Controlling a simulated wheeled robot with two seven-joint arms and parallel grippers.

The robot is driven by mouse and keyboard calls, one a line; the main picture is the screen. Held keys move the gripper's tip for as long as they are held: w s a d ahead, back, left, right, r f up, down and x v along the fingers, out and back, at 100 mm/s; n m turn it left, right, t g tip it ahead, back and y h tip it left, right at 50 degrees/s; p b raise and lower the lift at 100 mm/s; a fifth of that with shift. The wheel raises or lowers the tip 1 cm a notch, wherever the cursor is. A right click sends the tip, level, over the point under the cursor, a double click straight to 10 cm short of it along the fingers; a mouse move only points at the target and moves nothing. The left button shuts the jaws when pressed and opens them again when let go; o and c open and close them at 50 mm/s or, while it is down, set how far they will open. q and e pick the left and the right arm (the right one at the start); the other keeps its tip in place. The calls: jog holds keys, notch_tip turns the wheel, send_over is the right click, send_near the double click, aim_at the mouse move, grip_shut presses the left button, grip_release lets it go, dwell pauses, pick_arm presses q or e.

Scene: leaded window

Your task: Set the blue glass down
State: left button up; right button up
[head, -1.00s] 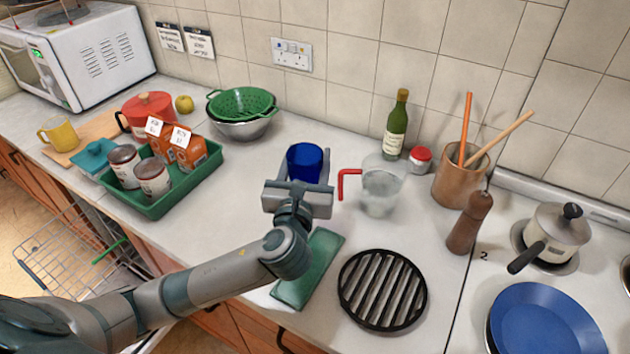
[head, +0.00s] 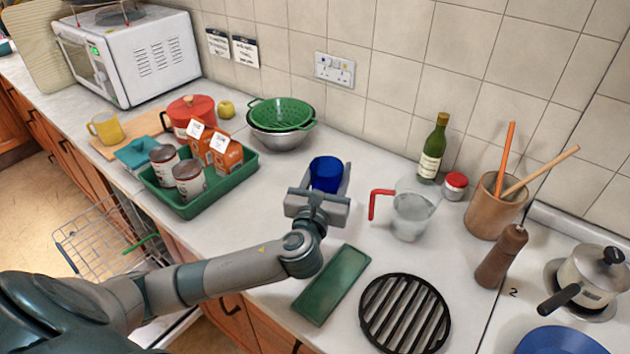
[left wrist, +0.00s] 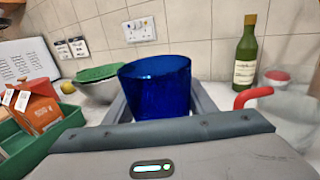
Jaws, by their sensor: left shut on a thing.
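The blue glass (head: 326,172) is upright between the fingers of my left gripper (head: 326,180), which is shut on it. In the left wrist view the blue glass (left wrist: 155,88) stands upright, with a finger on each side. The gripper hides its lower part, so I cannot tell whether its base touches the worktop. My left arm reaches in from the left, over the counter's front edge. My right gripper is not in view.
A clear jug with a red handle (head: 410,210) stands close to the right of the glass. A green tray (head: 212,207) with jars and cartons is at left. A green mat (head: 332,285) and black grate (head: 405,315) lie nearer. Bare worktop (head: 255,225) shows between tray and gripper.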

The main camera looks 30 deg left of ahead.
pick_arm(q)
jog(key=w+a+f, duration=0.1)
jog(key=a, duration=0.1)
jog(key=w+a+f, duration=0.1)
jog(key=a, duration=0.1)
jog(key=w+a+f, duration=0.1)
jog(key=a+f, duration=0.1)
jog(key=shift+p, duration=0.4)
jog(key=shift+d, duration=0.1)
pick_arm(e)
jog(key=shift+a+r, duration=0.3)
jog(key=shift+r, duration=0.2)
pick_arm(q)
jog(key=shift+r, duration=0.1)
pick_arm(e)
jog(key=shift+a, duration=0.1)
pick_arm(q)
notch_tip(320, 180, down, 4)
jog(key=shift+r+p, duration=0.2)
jog(key=shift+p, duration=0.15)
jog(key=shift+f, duration=0.2)
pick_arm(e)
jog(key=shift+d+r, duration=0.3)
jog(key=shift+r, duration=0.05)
pick_arm(q)
jog(key=shift+f, duration=0.1)
